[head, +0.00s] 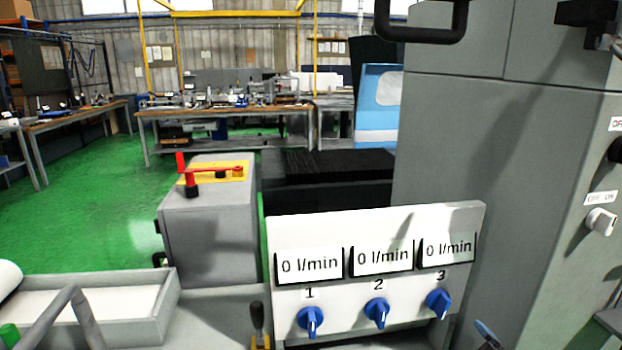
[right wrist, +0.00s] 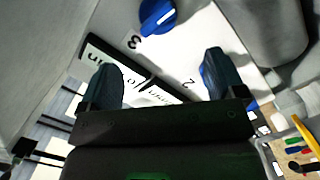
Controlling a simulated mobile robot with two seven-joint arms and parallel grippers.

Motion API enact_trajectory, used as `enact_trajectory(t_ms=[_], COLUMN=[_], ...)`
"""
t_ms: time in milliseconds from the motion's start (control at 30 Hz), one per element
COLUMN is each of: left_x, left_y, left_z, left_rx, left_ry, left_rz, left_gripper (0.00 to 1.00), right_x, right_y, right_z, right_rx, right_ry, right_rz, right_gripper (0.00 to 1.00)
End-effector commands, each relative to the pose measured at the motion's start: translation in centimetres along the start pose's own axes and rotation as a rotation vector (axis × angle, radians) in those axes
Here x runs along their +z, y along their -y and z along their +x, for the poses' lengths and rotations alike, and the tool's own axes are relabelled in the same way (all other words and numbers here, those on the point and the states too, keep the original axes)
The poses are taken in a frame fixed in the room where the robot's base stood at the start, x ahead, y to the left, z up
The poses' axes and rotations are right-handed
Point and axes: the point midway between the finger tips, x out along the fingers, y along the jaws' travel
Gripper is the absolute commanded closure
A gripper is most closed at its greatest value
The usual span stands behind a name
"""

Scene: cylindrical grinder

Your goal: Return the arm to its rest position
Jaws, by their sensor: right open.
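My right gripper (right wrist: 164,80) is open and empty in the right wrist view, its two dark fingers wide apart in front of the flow panel. One dark bluish tip of what looks like this gripper (head: 488,335) shows at the bottom right of the head view, just right of the panel. The white panel (head: 375,290) has displays reading 0 l/min and blue knobs 1 (head: 310,321), 2 (head: 377,313) and 3 (head: 438,304). Knob 3 also shows in the right wrist view (right wrist: 157,16), beyond the fingertips and apart from them. My left gripper is not in view.
A tall grey machine cabinet (head: 490,150) with a white switch (head: 601,221) stands close on the right. A grey box (head: 208,225) with a red lever (head: 208,170) stands left of the panel. A grey tray (head: 165,300) lies lower left. Green floor (head: 80,215) is open behind.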

Motion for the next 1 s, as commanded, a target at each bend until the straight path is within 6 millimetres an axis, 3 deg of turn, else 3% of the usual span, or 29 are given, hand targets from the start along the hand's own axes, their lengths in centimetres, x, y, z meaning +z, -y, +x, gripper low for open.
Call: enact_trajectory(t_ms=[267,400,600,700,833,1000], left_x=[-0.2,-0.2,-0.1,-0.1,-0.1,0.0], left_y=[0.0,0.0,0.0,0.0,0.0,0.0], left_z=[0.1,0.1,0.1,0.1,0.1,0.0], left_rx=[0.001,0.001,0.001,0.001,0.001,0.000], left_ry=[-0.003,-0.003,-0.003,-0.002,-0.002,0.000], left_rz=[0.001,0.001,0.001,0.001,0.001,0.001], left_gripper=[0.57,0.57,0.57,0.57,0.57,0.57], right_x=[0.6,1.0,1.6,2.2,3.0,3.4], right_y=[6.4,10.0,14.1,15.5,16.6,16.9], right_z=[-7.2,-12.3,-19.8,-22.6,-24.9,-25.6], right_rx=[-0.102,-0.153,-0.196,-0.204,-0.211,-0.214], right_ry=[0.157,0.260,0.391,0.445,0.492,0.507], right_rz=[0.424,0.618,0.785,0.811,0.823,0.822], right_gripper=[0.11,0.11,0.11,0.11,0.11,0.11])
